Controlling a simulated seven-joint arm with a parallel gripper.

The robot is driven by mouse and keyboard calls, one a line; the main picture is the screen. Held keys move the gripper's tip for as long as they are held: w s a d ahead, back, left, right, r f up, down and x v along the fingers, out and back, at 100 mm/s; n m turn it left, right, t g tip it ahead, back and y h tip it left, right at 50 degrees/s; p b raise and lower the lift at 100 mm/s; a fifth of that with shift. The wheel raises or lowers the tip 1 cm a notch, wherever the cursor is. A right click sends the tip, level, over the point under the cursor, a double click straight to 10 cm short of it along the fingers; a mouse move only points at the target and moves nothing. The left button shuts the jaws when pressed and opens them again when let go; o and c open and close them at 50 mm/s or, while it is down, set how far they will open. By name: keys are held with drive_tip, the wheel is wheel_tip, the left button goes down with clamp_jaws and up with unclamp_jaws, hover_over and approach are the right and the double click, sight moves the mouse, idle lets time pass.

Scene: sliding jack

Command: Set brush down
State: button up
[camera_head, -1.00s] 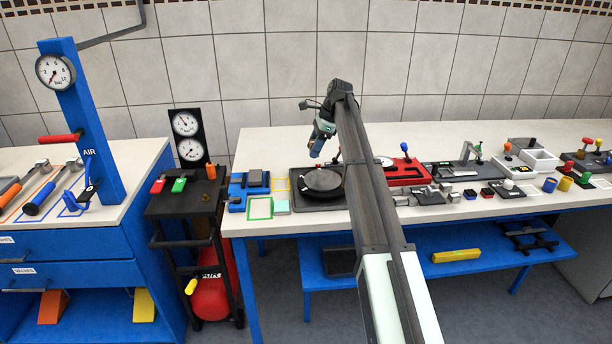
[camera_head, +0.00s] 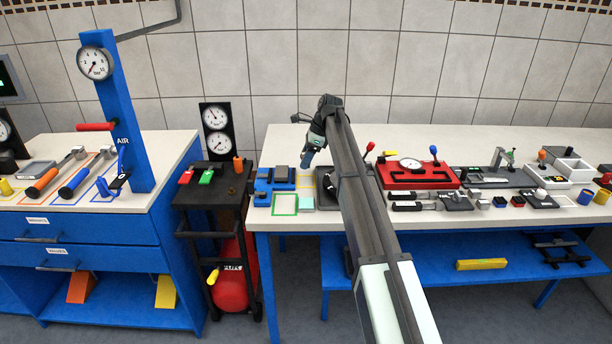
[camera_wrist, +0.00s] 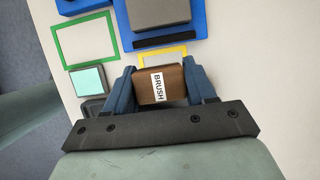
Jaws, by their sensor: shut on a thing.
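In the wrist view, the brush (camera_wrist: 174,84) is a brown block with a white label reading BRUSH. It sits between the two blue fingers of my gripper (camera_wrist: 160,86), which is shut on it. Just beyond it on the bench is a yellow outlined rectangle (camera_wrist: 163,51), partly hidden by the brush. In the head view, my gripper (camera_head: 308,160) hangs over the left part of the bench, beside the blue holder. The brush cannot be made out in the head view. Whether the brush touches the bench cannot be told.
A blue holder (camera_head: 262,185) with dark blocks lies left of my gripper. A green outlined square (camera_head: 285,204) and a pale mint block (camera_head: 306,203) lie in front. A dark plate (camera_head: 326,188) is partly behind my arm. A red tray with a dial (camera_head: 420,174) stands to the right.

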sight(302, 182)
drive_tip(key=shift+f, duration=3.25)
drive_tip(key=o, duration=1)
drive_tip(key=shift+f, duration=0.1)
drive_tip(key=v, duration=1.2)
drive_tip(key=shift+a, duration=0.1)
